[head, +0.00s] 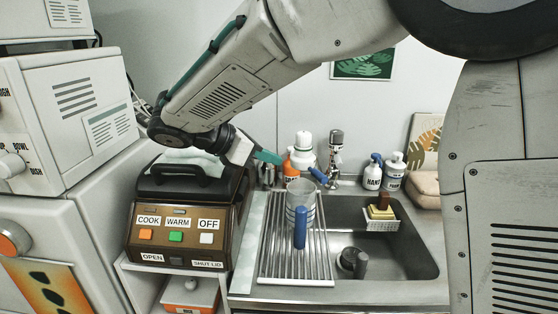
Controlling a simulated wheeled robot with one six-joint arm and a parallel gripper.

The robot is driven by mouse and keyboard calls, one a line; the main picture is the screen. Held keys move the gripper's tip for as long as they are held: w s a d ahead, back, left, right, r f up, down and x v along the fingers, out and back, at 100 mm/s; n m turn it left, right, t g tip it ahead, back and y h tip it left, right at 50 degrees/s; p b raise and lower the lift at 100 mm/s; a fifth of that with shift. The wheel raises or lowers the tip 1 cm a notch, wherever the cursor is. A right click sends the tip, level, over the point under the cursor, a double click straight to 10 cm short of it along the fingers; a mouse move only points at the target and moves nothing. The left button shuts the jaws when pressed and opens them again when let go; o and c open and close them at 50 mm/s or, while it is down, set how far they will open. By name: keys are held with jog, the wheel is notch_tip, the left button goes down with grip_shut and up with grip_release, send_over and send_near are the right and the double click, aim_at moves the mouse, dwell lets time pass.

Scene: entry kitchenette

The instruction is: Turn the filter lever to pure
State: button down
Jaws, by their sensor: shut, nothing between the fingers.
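A metal tap (336,145) stands behind the sink. A small blue lever (318,175) sticks out at its lower left, tilted; I cannot read any marks for its positions. A white bottle-shaped body with a green band (304,141) and an orange part stands just left of the tap; I cannot tell whether it belongs to the filter. My gripper (268,157), with teal fingers, is shut and empty. It appears left of the orange part and the blue lever, apart from the lever. Its near side is partly hidden by the wrist.
The sink (400,240) is at right, with a sponge caddy (381,222). Soap bottles (373,172) stand behind. A brown cooker (180,215) sits below my arm.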

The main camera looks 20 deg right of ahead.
aim_at(316, 175)
jog(key=x, duration=1.2)
